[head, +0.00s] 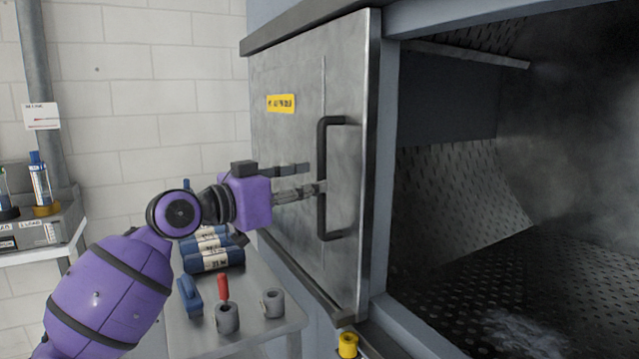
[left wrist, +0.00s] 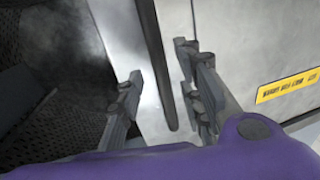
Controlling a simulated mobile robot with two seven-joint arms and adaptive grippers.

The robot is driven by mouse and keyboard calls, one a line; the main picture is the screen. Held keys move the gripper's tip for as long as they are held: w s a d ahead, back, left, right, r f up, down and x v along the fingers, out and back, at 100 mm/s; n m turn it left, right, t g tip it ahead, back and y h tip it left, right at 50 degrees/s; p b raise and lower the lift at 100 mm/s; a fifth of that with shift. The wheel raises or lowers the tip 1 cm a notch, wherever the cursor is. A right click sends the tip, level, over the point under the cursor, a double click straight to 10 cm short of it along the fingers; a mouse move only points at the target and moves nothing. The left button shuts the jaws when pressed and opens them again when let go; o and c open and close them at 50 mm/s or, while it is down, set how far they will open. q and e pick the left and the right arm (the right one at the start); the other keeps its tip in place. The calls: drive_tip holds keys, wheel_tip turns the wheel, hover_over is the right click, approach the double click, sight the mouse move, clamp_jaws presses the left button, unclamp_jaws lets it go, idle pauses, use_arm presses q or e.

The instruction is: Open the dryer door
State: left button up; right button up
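The dryer door (head: 285,145) is a scuffed metal panel with a yellow label, standing left of the dryer's open mouth in the head view. Its black bar handle (head: 322,225) runs upright near the door's right edge. My left gripper (head: 318,188) is at the middle of the handle, with its fingers pointing right. In the left wrist view, the left gripper (left wrist: 163,92) has its fingers apart, one on each side of the handle (left wrist: 156,60). A gap shows between the handle and the finger on the left. My right gripper is not in view.
The dark perforated dryer interior (head: 465,200) lies exposed at right, with haze inside. Below the door, a metal table (head: 250,345) holds blue rolls (head: 214,260), a blue brush (head: 190,298), a red-handled tool (head: 223,288) and grey rolls (head: 273,303). A white brick wall stands behind.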

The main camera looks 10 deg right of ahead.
use_arm(q)
drive_tip(key=v, duration=0.8)
